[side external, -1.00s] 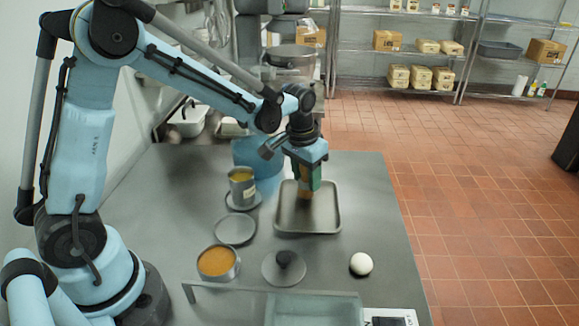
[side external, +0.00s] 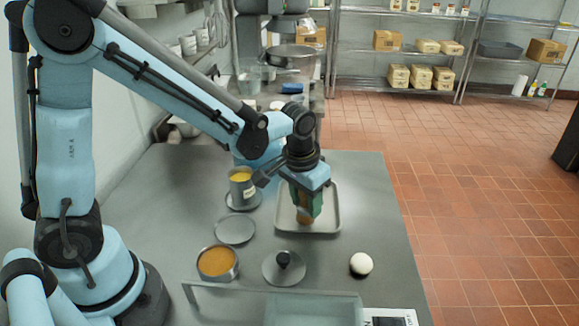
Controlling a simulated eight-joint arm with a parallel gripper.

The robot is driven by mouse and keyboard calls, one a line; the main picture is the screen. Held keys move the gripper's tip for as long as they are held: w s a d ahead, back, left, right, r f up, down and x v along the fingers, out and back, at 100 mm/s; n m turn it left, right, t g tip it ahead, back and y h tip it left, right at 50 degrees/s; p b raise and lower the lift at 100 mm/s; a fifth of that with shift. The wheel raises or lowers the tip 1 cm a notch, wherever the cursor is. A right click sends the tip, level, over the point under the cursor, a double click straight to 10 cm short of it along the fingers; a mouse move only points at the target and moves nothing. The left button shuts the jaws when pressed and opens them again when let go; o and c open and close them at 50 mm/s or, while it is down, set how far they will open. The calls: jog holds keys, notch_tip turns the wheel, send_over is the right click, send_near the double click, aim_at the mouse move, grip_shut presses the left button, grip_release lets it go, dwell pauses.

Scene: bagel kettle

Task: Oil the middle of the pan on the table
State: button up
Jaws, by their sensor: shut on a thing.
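The pan (side external: 333,222) is a shallow grey rectangular tray lying flat on the table. My gripper (side external: 305,208) is over the pan, pointing down. It is shut on a brown thing (side external: 304,216), perhaps a brush, mostly hidden by the green fingers. Its lower end is over the pan's middle to near part; I cannot tell whether it touches the pan floor. A grey cup with yellow contents (side external: 241,177), perhaps oil, stands on a round plate left of the pan.
A clear-walled box (side external: 312,308) is at the near edge. The table's right side is clear.

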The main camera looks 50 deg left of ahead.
jog(key=shift+r, duration=3.35)
